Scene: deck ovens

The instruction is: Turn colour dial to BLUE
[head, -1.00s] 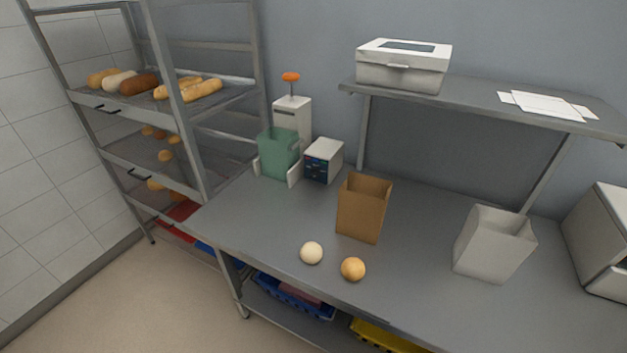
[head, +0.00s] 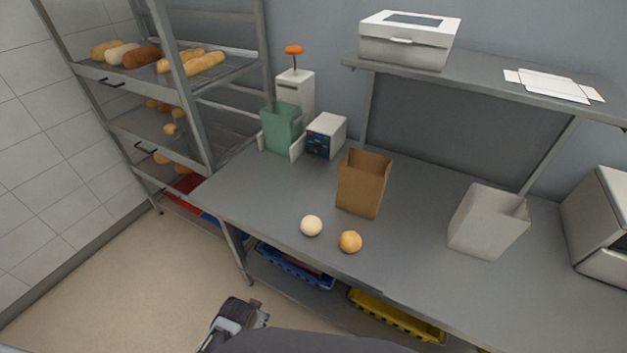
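No colour dial can be made out clearly. A small white box (head: 326,136) with a dark, blue-marked front panel stands at the back left of the grey worktop (head: 420,210); its front details are too small to read. My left gripper (head: 260,311) is at the bottom of the head view, over the floor in front of the worktop and well apart from the box. I cannot tell whether its fingers are open or shut. My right gripper is not in view.
A green container (head: 281,130) stands beside the box. A brown paper bag (head: 361,187), a pale bun (head: 311,225), a golden bun (head: 350,241) and a grey-white bag (head: 486,225) stand on the worktop. A bread rack (head: 205,135) is at left. A shelf (head: 480,87) overhangs the back.

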